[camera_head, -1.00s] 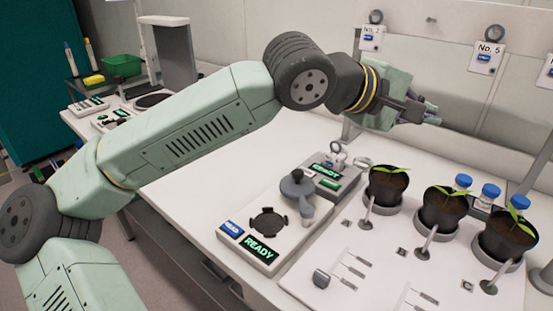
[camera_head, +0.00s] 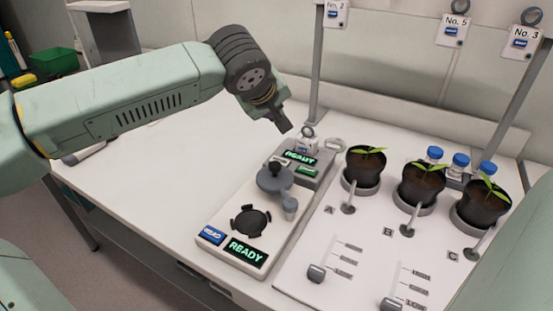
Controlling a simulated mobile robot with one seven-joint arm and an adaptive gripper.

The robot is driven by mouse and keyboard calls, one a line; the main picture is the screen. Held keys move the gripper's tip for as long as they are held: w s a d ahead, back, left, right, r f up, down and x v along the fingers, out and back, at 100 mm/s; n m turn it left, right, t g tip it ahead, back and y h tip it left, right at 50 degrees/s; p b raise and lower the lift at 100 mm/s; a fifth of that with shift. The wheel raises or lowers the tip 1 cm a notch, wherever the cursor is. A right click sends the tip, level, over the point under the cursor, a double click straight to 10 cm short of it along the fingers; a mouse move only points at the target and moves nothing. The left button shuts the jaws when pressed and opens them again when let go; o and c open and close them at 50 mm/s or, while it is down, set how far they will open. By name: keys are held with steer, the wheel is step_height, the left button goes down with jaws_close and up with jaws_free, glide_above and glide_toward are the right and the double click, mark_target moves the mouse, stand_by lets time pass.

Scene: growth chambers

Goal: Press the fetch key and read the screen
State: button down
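My gripper (camera_head: 282,122) points down over the bench, above and a little left of the rear grey device (camera_head: 318,172). It appears apart from the device, and its fingers show too small to tell open from shut. The rear device has a dark screen (camera_head: 300,157) reading READY in green and a small green key (camera_head: 307,170). The front white device (camera_head: 228,215) has a blue key (camera_head: 212,236) with a label that seems to say READ. Its own screen (camera_head: 246,252) also reads READY. I cannot make out which key is labelled fetch.
Three potted seedlings (camera_head: 365,166) stand in holders on the right panel, with levers in front and blue-capped bottles (camera_head: 460,162) behind. Numbered tags (camera_head: 453,28) hang above. A grey post (camera_head: 317,70) rises behind the rear device.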

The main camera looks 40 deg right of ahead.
steer(key=shift+f, duration=0.1)
steer(key=b, duration=0.5)
glide_above(280, 161)
steer(key=f, duration=0.5)
steer(key=w+f, duration=0.1)
steer(key=f, duration=0.1)
steer(key=shift+a+f, duration=0.3)
steer(key=shift+f, duration=0.05)
steer(key=shift+f+b, duration=0.5)
steer(key=shift+b, duration=0.05)
steer(key=shift+f+b, duration=0.45)
steer(key=shift+b, duration=0.2)
steer(key=shift+f+b, duration=0.35)
steer(key=shift+b, duration=0.1)
stand_by(0.6)
steer(key=shift+r, duration=0.2)
steer(key=shift+r+p, duration=0.35)
steer(key=shift+r, duration=0.3)
